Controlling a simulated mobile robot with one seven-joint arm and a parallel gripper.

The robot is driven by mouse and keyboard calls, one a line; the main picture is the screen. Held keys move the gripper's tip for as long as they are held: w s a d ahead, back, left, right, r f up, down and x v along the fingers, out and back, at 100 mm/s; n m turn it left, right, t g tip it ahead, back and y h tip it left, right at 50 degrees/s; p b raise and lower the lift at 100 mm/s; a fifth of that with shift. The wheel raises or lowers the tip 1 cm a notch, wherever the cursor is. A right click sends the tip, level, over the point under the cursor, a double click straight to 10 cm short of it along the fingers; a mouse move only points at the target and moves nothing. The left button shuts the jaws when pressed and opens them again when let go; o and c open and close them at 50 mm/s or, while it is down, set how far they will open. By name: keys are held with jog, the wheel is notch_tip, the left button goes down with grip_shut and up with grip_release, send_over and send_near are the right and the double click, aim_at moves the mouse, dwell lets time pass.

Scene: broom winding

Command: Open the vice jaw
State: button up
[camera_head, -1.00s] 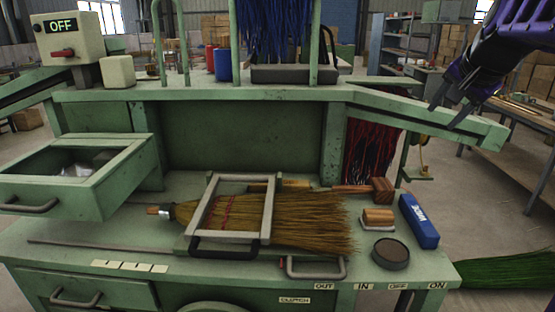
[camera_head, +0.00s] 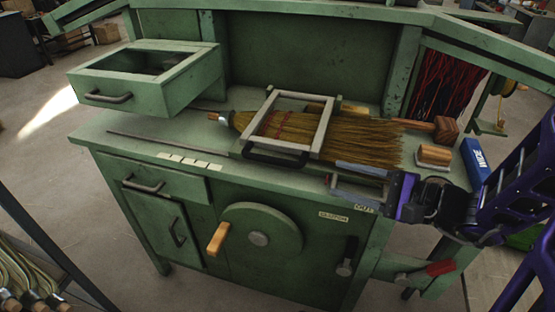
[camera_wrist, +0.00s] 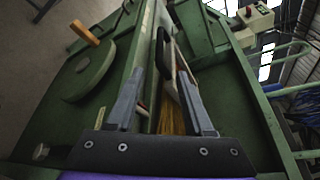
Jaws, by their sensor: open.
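The vice, a grey metal frame (camera_head: 323,128) with a black front handle (camera_head: 275,157), stands on the green bench. The straw broom (camera_head: 370,140) lies through it, bristles to the right and stub handle to the left. My gripper (camera_head: 335,178) is open at the bench's front edge, right of the vice, with its fingers pointing left toward the black handle. Nothing shows held between the fingers. In the wrist view, my gripper (camera_wrist: 160,73) has its two fingers apart, with the broom straw (camera_wrist: 168,118) and part of the frame beyond them. My fingers partly hide a second, grey handle near the OUT label.
An open drawer (camera_head: 150,85) juts out at the back left. A round wheel (camera_head: 262,232) with a wooden knob is on the bench front, beside a clutch lever (camera_head: 346,258). A wooden brush (camera_head: 434,155) and a blue box (camera_head: 476,160) sit at the right.

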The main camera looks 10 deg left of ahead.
aim_at(285, 163)
jog(key=b+x, duration=0.1)
jog(key=x, duration=1.6)
jog(key=shift+a+f, duration=0.1)
jog(key=shift+c, duration=0.2)
grip_shut()
dwell(0.6)
